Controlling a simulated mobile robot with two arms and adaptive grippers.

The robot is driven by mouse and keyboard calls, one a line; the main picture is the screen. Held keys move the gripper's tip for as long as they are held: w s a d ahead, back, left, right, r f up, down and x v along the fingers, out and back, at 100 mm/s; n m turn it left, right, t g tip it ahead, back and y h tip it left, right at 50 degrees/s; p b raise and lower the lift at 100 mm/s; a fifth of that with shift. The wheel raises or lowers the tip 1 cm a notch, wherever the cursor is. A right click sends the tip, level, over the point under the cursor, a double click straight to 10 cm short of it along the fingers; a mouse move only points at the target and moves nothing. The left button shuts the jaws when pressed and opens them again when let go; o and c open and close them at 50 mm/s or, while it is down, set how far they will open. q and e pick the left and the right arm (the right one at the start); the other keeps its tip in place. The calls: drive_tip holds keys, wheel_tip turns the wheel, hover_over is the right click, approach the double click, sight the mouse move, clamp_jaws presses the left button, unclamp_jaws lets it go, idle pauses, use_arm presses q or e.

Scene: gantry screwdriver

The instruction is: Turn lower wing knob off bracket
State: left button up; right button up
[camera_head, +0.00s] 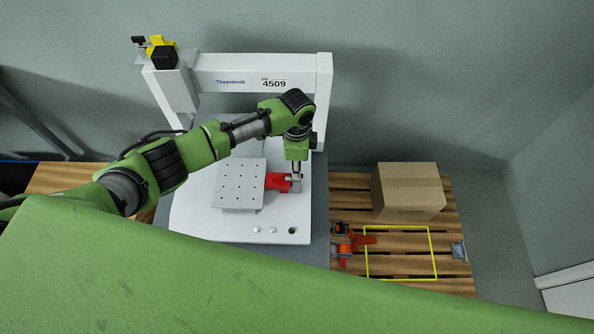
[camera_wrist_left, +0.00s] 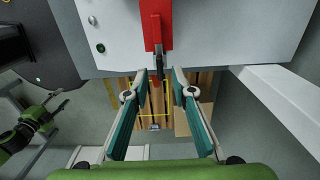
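The red bracket (camera_head: 278,181) stands at the right edge of the perforated plate (camera_head: 238,185) on the machine bed. It also shows at the top of the left wrist view (camera_wrist_left: 155,25). A dark knob-like part (camera_wrist_left: 160,72) sticks out from its lower end; its wing shape cannot be made out. My left gripper (camera_head: 296,179) is at the bracket's right side. In the left wrist view its teal fingers (camera_wrist_left: 162,78) are apart, one on each side of the dark part, with gaps visible. My right arm shows small at the left of that view; its gripper is unclear.
The white gantry (camera_head: 250,75) rises behind the bracket. To the right is a slatted wooden pallet (camera_head: 400,265) with a cardboard box (camera_head: 408,192), a yellow outlined rectangle (camera_head: 400,227) and an orange-and-black tool (camera_head: 350,242). Much of the outlined area is clear.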

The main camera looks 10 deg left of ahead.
use_arm(q)
drive_tip(key=shift+f, duration=1.45)
use_arm(e)
drive_tip(key=shift+w+d+f, duration=0.1)
drive_tip(key=shift+w+d, duration=0.25)
drive_tip(key=shift+s, duration=0.25)
use_arm(q)
clamp_jaws()
use_arm(e)
drive_tip(key=shift+s, duration=0.1)
